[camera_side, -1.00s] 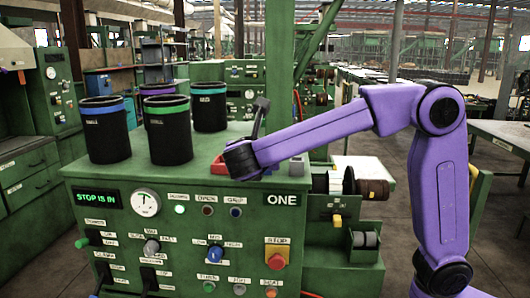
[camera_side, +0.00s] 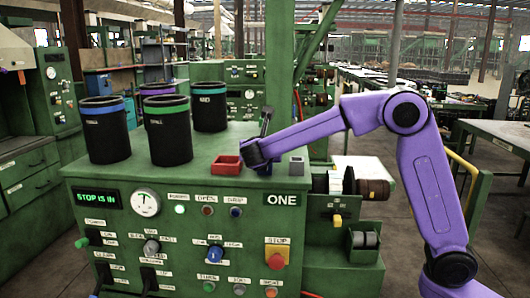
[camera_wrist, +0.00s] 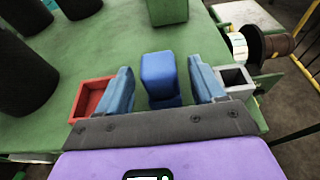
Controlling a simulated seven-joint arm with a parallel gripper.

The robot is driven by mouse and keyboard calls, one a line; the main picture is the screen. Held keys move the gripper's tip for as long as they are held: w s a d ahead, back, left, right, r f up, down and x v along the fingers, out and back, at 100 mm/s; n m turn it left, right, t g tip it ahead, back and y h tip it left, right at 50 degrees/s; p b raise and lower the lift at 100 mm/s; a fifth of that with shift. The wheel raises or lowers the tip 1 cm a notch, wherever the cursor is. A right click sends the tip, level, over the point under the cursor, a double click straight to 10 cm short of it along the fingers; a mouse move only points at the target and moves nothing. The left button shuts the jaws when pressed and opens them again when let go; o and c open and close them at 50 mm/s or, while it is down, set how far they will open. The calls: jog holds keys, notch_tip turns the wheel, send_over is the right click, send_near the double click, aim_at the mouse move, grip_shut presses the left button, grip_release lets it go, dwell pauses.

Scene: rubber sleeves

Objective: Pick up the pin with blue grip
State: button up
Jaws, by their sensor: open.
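A blue block-like grip (camera_wrist: 160,75) stands upright in the wrist view, between the two blue-grey fingers of my gripper (camera_wrist: 163,88). A gap shows on each side of it, so the fingers look open and not touching it. Its lower end is partly hidden, and I cannot see a pin shaft. In the side view my gripper (camera_side: 262,160) is low over the machine top, between the red tray and the grey box; its fingertips and the blue grip are hard to make out there.
The red tray (camera_side: 226,167) is left of my gripper and the grey box (camera_side: 296,168) right. Several black sleeves with coloured bands, including a green-banded one (camera_side: 168,135), stand at the left of the green machine top (camera_side: 200,180). A brown roller (camera_side: 376,192) is at the right.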

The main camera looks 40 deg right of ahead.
jog(key=shift+x, duration=0.9)
jog(key=c, duration=1.1)
jog(key=shift+o, duration=0.2)
jog(key=shift+r, duration=0.5)
notch_tip(320, 180, up, 2)
jog(key=shift+r, duration=0.1)
jog(key=s+r, duration=0.9)
jog(key=s, duration=0.5)
jog(key=shift+d+r, duration=0.3)
jog(key=shift+r, duration=0.1)
